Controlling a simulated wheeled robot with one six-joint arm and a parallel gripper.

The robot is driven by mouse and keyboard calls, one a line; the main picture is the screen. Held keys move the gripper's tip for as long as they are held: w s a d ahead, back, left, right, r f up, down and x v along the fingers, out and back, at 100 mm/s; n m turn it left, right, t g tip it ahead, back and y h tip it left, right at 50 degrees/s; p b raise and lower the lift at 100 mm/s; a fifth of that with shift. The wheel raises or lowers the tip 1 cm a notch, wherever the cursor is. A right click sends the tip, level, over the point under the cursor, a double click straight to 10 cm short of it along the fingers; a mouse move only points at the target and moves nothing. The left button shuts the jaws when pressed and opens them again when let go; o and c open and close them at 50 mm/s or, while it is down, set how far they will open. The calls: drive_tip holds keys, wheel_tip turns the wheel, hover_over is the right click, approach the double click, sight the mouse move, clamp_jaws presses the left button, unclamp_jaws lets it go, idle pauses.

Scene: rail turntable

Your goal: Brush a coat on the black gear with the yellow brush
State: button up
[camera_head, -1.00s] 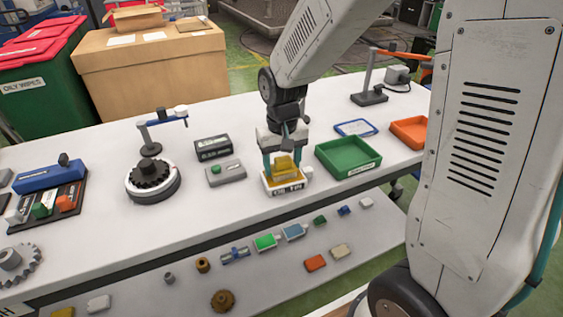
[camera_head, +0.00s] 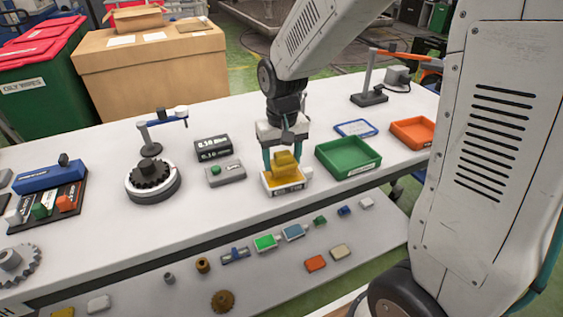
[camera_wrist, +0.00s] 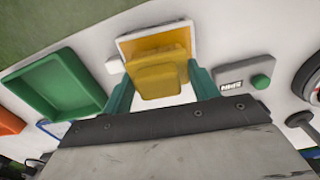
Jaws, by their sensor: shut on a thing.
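The black gear (camera_head: 151,173) lies on a round white-rimmed turntable (camera_head: 136,191) on the left half of the bench. My gripper (camera_head: 283,166) is right of the gear, over a small white tray (camera_head: 283,190) with a yellow inside. Its teal fingers are shut on a yellow block-like thing, the yellow brush (camera_head: 285,160). In the wrist view the brush (camera_wrist: 158,76) sits between the two fingers, above or in the tray (camera_wrist: 127,48). I cannot tell if its lower end touches the tray; its underside is hidden.
A green tray (camera_head: 376,157) stands just right of my gripper, with an orange tray (camera_head: 411,124) beyond. A grey button box (camera_head: 227,179) and a dark display box (camera_head: 207,148) stand between gripper and gear. A small arm stand (camera_head: 146,146) rises behind the turntable.

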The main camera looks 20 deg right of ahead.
sight(282, 151)
drive_tip(key=shift+r, duration=2.6)
